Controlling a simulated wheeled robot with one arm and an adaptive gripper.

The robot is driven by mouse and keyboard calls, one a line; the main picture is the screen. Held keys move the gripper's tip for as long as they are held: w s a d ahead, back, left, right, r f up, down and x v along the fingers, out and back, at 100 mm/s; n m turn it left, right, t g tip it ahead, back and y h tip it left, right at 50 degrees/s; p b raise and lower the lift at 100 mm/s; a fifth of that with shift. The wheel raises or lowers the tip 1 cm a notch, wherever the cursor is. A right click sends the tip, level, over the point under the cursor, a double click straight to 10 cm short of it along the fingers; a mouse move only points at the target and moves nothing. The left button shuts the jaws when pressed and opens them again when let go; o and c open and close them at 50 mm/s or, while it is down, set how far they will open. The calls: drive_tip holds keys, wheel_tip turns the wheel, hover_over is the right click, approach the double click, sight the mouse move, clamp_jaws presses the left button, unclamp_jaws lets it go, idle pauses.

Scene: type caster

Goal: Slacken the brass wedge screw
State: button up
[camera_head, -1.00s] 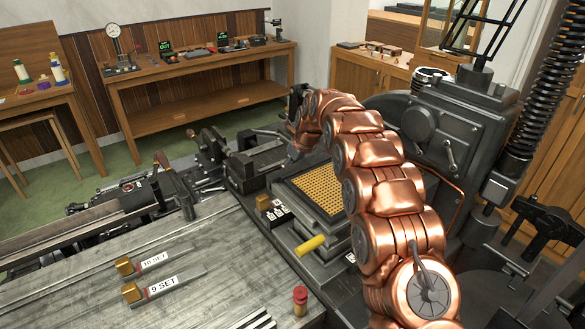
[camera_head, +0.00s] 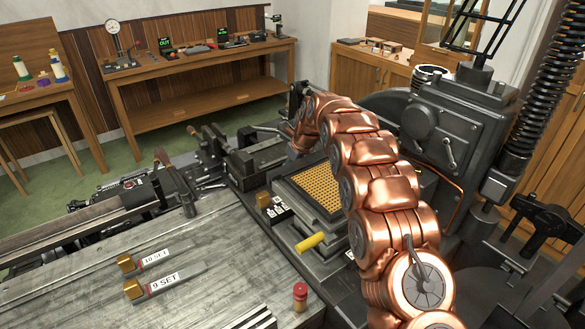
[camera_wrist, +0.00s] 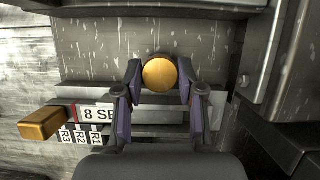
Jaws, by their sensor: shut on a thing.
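The brass wedge screw shows in the wrist view as a round brass head (camera_wrist: 160,73). My gripper (camera_wrist: 160,82) has one finger on each side of this head and is shut on it. In the head view my copper arm reaches to the back of the machine, and the gripper and the screw are hidden there. Whether the screw is turned or loose cannot be told.
In the wrist view, a brass-ended piece (camera_wrist: 41,123) with an "8 SE..." label lies close to my gripper, near R1, R2 and R3 tags. In the head view, the 10 SET (camera_head: 155,258) and 9 SET (camera_head: 165,283) pieces lie on the metal table (camera_head: 70,290).

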drive_tip(key=shift+n, duration=0.4)
drive_tip(key=shift+c, duration=0.3)
drive_tip(key=shift+w+n+y+b, duration=0.1)
drive_tip(key=shift+n+y+b, duration=0.25)
drive_tip(key=shift+n, duration=0.25)
drive_tip(key=n+g, duration=0.1)
drive_tip(key=n, duration=0.2)
drive_tip(key=shift+d+y, duration=0.1)
drive_tip(key=shift+y, duration=0.15)
drive_tip(key=shift+w+r+n+g+p, duration=0.15)
drive_tip(key=shift+n+g+p, duration=0.35)
drive_tip(key=shift+n+p, duration=0.8)
drive_tip(key=shift+p, duration=0.15)
drive_tip(key=shift+n+p, duration=0.3)
drive_tip(key=shift+p, duration=0.25)
drive_tip(key=shift+g+p, duration=0.4)
drive_tip(key=shift+n+y+p, duration=0.3)
drive_tip(key=shift+n+p, duration=0.25)
drive_tip(key=shift+n, duration=0.05)
